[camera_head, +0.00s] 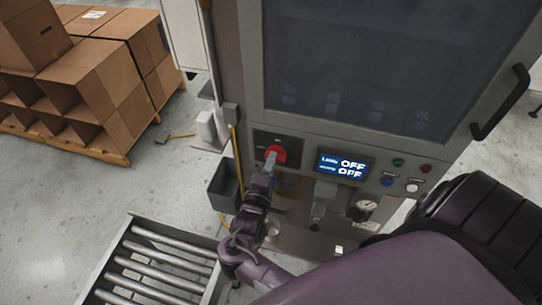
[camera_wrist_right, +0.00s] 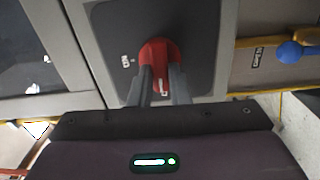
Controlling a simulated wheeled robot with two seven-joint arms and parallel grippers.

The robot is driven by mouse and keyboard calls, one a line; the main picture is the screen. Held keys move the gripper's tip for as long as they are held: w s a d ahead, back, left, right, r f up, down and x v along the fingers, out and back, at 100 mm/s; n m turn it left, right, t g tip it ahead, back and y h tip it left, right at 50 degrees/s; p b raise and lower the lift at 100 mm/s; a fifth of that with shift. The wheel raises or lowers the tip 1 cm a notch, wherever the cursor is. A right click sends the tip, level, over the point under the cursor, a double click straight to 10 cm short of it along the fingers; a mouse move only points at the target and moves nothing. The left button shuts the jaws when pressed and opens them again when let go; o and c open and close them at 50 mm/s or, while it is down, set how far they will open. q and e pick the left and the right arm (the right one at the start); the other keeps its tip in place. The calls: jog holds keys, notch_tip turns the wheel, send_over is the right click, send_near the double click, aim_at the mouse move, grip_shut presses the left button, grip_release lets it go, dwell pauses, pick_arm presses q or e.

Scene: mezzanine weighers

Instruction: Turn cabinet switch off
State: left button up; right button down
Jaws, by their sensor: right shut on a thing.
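The cabinet switch is a red rotary knob (camera_head: 275,154) on a dark plate (camera_head: 262,142) at the left of the cabinet's front panel. The red knob (camera_wrist_right: 160,62) also shows in the right wrist view, between the two dark fingers. My right gripper (camera_head: 270,165) is shut on the red knob, with a finger on each side of it. The fingers hide part of the knob. My left gripper is not in view.
A black door handle (camera_head: 502,101) sticks out at the right. A roller conveyor (camera_head: 157,262) stands lower left; cardboard boxes (camera_head: 91,79) stand on a pallet behind.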

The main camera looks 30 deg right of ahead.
jog(key=shift+n, duration=0.4)
jog(key=c, duration=1.4)
grip_release()
jog(key=shift+o, duration=0.2)
jog(key=shift+f, duration=0.1)
